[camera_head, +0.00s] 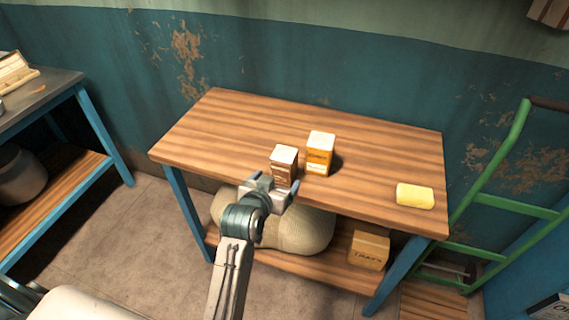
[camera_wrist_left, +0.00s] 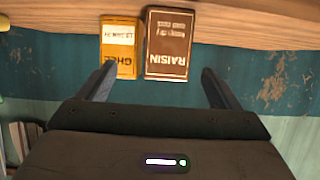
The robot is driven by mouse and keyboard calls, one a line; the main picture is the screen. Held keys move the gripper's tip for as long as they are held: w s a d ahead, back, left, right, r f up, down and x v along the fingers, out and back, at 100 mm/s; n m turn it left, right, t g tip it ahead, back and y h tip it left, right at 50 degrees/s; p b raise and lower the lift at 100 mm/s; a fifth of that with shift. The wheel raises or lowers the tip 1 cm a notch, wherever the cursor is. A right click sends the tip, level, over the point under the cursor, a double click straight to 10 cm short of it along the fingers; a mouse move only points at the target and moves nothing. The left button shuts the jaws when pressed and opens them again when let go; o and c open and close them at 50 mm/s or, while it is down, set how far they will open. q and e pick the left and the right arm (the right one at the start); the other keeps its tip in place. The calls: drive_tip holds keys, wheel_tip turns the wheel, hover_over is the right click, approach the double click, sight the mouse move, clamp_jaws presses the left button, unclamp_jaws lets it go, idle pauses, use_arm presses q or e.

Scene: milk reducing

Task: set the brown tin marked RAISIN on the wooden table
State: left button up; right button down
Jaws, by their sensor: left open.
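The brown tin marked RAISIN (camera_head: 284,167) stands upright on the wooden table (camera_head: 230,125), near its front edge. It also shows upside down in the left wrist view (camera_wrist_left: 169,44), with its label readable. My left gripper (camera_head: 272,184) is open in front of the tin, at the table's front edge. In the left wrist view its two fingers (camera_wrist_left: 157,80) point toward the tin and stand apart, one on each side; the tin is not gripped. My right gripper is in neither view.
An orange tin marked GHEE (camera_head: 319,155) stands close beside the brown tin. A yellow block (camera_head: 415,196) lies at the table's right. A sack (camera_head: 300,230) and a box (camera_head: 369,250) sit on the lower shelf. The table's left half is clear. A green trolley (camera_head: 500,165) stands right.

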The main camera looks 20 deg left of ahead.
sight(284, 156)
use_arm(q)
drive_tip(key=w, duration=0.2)
drive_tip(key=w+r+p, duration=0.1)
drive_tip(key=w, duration=0.2)
drive_tip(key=shift+a, duration=0.1)
drive_tip(key=shift+w, duration=0.3)
drive_tip(key=p+x, duration=0.1)
drive_tip(key=x, duration=0.1)
drive_tip(key=p+x, duration=0.1)
drive_tip(key=x, duration=0.1)
drive_tip(key=shift+w+a+r, duration=0.2)
drive_tip(key=shift+a, duration=0.2)
drive_tip(key=shift+w+f, duration=0.15)
drive_tip(key=shift+w, duration=0.05)
drive_tip(key=shift+s+d, duration=0.1)
drive_tip(key=shift+c, duration=0.6)
drive_tip(key=c, duration=1.1)
drive_tip(key=shift+c, duration=0.9)
